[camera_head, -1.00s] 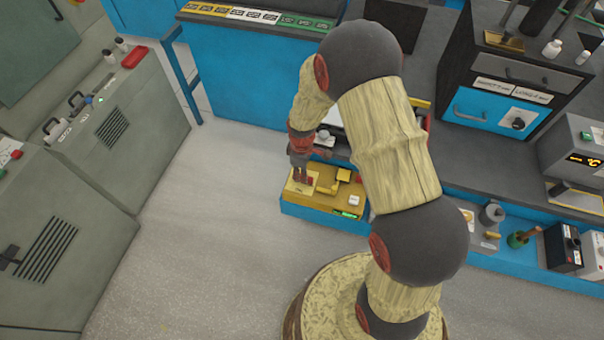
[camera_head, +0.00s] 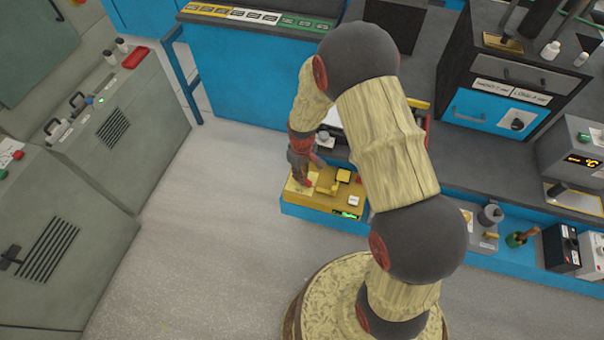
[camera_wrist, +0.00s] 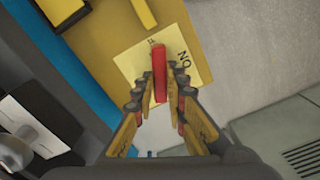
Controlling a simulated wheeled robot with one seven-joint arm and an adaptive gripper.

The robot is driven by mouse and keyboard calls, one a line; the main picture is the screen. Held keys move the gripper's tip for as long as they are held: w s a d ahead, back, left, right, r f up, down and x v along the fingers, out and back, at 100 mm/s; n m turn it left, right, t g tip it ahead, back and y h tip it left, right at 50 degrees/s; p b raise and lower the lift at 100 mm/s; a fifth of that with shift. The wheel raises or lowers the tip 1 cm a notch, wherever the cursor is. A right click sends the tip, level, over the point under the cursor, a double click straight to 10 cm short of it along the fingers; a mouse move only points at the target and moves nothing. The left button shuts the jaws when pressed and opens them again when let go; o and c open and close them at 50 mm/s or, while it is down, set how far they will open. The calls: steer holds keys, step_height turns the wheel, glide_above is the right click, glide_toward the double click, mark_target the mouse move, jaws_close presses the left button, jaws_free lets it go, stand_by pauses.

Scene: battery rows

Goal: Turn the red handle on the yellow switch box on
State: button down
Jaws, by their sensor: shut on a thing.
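The yellow switch box (camera_head: 325,204) sits on a blue base beside the bench. In the wrist view its yellow top (camera_wrist: 110,60) fills the upper left. The red handle (camera_wrist: 159,68) stands out from a pale yellow label (camera_wrist: 132,67) with the word ON beside it. My gripper (camera_wrist: 161,94) is shut on the red handle, one finger on each side. In the head view my gripper (camera_head: 304,181) is low over the left part of the box, and the handle is hard to make out there.
Grey cabinets (camera_head: 115,135) stand at the left, with clear floor (camera_head: 210,220) between them and the box. A blue bench (camera_head: 240,80) stands behind. A lower shelf (camera_head: 500,262) with several instruments runs to the right.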

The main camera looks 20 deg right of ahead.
steer(key=m, duration=0.6)
steer(key=shift+p, duration=0.35)
steer(key=m, duration=0.6)
steer(key=shift+m+p, duration=0.3)
steer(key=c, duration=1.8)
jaws_free()
step_height(320, 180, up, 12)
